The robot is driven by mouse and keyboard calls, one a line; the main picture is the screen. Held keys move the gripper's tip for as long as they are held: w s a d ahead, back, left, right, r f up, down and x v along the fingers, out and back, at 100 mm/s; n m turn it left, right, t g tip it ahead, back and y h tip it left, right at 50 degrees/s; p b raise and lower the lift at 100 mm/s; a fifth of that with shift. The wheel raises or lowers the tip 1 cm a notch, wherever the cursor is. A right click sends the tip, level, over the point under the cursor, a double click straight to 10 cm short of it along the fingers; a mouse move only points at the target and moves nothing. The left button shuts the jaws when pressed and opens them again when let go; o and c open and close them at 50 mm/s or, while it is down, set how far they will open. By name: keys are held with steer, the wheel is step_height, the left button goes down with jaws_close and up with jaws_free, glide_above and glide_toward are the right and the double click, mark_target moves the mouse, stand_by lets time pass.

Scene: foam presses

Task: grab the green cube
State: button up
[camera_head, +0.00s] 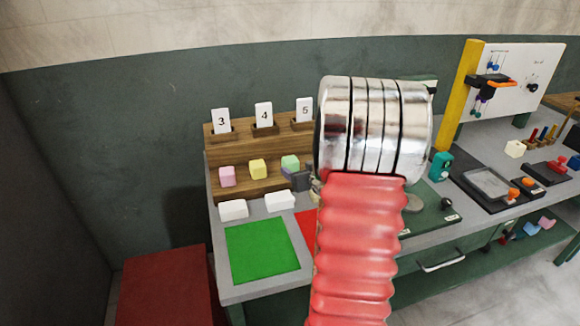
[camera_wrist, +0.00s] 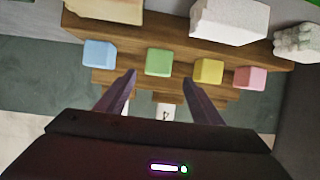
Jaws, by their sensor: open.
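The green cube (camera_head: 290,162) sits on the wooden stepped rack (camera_head: 248,187), to the right of the yellow cube (camera_head: 258,169). In the wrist view the green cube (camera_wrist: 159,62) lies between the blue cube (camera_wrist: 99,53) and the yellow cube (camera_wrist: 208,71). My gripper (camera_wrist: 159,77) is open and empty. Its two fingers point toward the green cube, one to each side of it in the picture; I cannot tell how far they are from it. In the head view, part of my gripper (camera_head: 301,180) shows just below and right of the green cube, mostly hidden by my arm.
A pink cube (camera_head: 227,176) is at the rack's left. Number cards, including the 4 card (camera_head: 264,115), stand on its top step. White blocks (camera_head: 233,210) lie in front, near a green mat (camera_head: 262,251). My arm hides the rack's right end in the head view.

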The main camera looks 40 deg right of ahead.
mark_target(293, 165)
steer(key=x, duration=0.3)
steer(key=shift+w+d+f, duration=0.15)
steer(key=shift+w+d, duration=0.05)
steer(key=shift+w, duration=0.15)
steer(key=shift+w+f, duration=0.1)
steer(key=shift+w, duration=0.05)
steer(key=shift+d+x, duration=0.1)
steer(key=shift+x, duration=1.2)
steer(key=shift+d+x, duration=0.15)
steer(key=shift+x, duration=1.15)
steer(key=shift+f, duration=0.1)
steer(key=shift+c, duration=0.6)
steer(key=c, duration=1)
step_height(293, 165, up, 10)
